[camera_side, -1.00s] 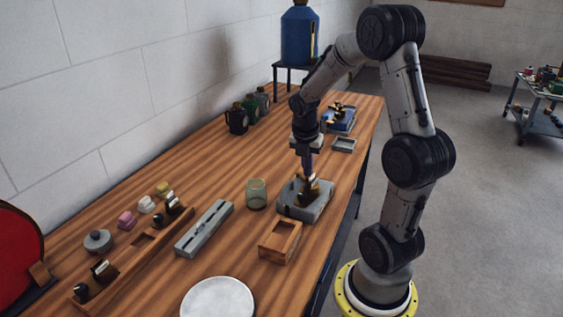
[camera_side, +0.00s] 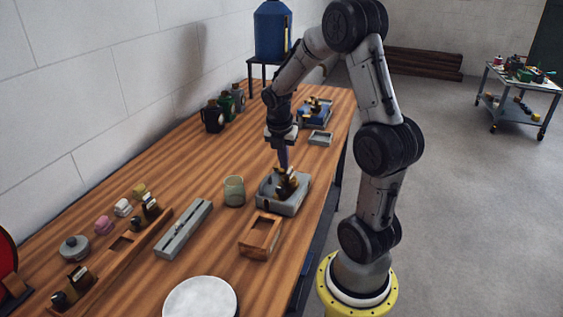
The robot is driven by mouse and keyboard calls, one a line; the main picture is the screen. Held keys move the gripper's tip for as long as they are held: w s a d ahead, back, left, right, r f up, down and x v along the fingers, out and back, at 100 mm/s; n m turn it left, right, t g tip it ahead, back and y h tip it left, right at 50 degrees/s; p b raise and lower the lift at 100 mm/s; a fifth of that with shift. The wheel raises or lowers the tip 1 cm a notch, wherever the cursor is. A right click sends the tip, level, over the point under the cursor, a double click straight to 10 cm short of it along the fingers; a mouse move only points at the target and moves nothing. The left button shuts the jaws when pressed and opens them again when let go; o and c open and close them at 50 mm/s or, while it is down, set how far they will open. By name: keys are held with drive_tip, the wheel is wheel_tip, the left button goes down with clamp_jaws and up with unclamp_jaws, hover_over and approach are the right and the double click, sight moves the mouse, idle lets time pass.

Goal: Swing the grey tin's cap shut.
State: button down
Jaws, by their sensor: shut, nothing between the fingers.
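The grey tin (camera_side: 238,97) stands at the far end of a row of small tins near the wall, beside a green tin (camera_side: 227,104) and a black tin (camera_side: 213,117). It is too small to tell how its cap sits. My gripper (camera_side: 284,167) is shut and empty. It points down over the grey tray (camera_side: 283,205) with brass and dark parts, well to the right of and nearer than the tins. I cannot tell whether its tips touch the brass parts.
A greenish glass jar (camera_side: 234,191), a wooden box (camera_side: 260,236) and a grey slotted block (camera_side: 184,229) stand nearby. Bare wood lies between the tins and the jar.

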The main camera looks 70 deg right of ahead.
drive_tip(key=shift+w+d+r, duration=0.1)
drive_tip(key=shift+w+r, duration=0.1)
drive_tip(key=shift+r, duration=0.2)
drive_tip(key=v, duration=1.3)
drive_tip(key=a+r+n+t, duration=0.2)
drive_tip(key=a+r, duration=0.2)
drive_tip(key=a, duration=0.4)
drive_tip(key=s+a+f+m+t+y, duration=0.1)
drive_tip(key=s+a+f+m, duration=0.1)
drive_tip(key=s+a+m, duration=0.2)
drive_tip(key=s+a+f+m+t+y, duration=0.1)
drive_tip(key=s+a+m, duration=0.4)
drive_tip(key=a+m, duration=0.6)
drive_tip(key=shift+s+f+m+t+y, duration=0.15)
drive_tip(key=shift+f+m+t+y, duration=0.5)
drive_tip(key=shift+m, duration=1.85)
drive_tip(key=shift+a+f+h, duration=0.15)
drive_tip(key=shift+f+h, duration=0.1)
drive_tip(key=shift+f, duration=0.05)
